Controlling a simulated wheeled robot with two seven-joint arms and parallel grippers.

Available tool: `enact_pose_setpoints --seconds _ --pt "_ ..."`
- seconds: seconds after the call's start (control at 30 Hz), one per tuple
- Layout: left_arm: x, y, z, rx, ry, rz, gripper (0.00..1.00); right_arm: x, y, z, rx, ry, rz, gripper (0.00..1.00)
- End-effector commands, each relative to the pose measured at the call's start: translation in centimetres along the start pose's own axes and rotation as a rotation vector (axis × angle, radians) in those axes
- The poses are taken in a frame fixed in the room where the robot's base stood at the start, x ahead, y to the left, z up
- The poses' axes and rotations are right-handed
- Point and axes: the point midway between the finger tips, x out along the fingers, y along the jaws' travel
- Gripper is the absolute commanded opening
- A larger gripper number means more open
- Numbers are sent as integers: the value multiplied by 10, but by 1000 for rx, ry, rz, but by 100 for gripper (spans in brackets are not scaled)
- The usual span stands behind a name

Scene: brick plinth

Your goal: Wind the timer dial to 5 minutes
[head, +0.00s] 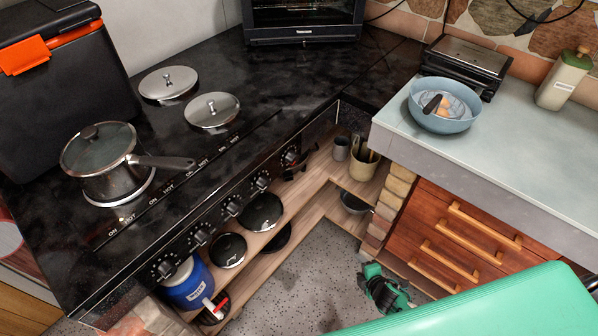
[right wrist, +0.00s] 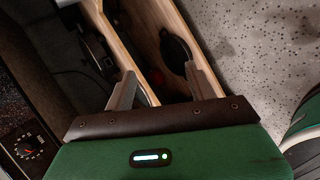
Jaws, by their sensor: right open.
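Several round black dials run along the sloped front panel of the black stove (head: 320,62). The rightmost dial (head: 290,156) has a small reddish mark and may be the timer dial; its scale is too small to read. A dial with a ring of pale marks and a reddish centre (right wrist: 28,147) shows at the left edge in the right wrist view. My right gripper (head: 380,288) is low over the speckled floor, right of the stove front and apart from the dials. In the right wrist view its fingers (right wrist: 162,82) are spread and empty. My left gripper is out of view.
A glass-lidded pot (head: 103,160) and two metal hob covers (head: 211,110) are on the stove. Pans (head: 261,212) and a blue container (head: 187,286) sit below the panel. A drawer unit (head: 455,235) stands right. The floor (head: 312,268) between is open.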

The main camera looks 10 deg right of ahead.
Motion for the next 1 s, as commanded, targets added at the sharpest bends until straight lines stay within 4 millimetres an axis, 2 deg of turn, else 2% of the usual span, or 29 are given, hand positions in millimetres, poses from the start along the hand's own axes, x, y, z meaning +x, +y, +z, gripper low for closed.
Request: enact_pose_setpoints --seconds 0.03,0.07,0.1,0.2,0.3,0.4,0.5,0.67,0.83,1.0 --pt "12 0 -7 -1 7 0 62 12 40 -2 -173 28 100 56" --pt "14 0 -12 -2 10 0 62 14 66 -5 -285 41 158 56" --pt "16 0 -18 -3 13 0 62 14 100 -10 -434 50 236 56" --pt "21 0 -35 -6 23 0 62 3 176 -28 -810 44 428 56" --pt "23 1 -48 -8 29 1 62 -19 236 -50 -1154 -2 603 56" --pt "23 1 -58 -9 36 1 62 -43 277 -70 -1430 -67 739 56" --pt "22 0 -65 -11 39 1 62 -63 302 -85 -1616 -128 828 56" --pt "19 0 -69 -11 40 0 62 -76 318 -95 -1739 -177 884 56" --pt "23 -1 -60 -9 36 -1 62 -68 328 -102 -1744 -180 886 56" --pt "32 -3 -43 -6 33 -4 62 -47 344 -116 -1740 -180 886 56"
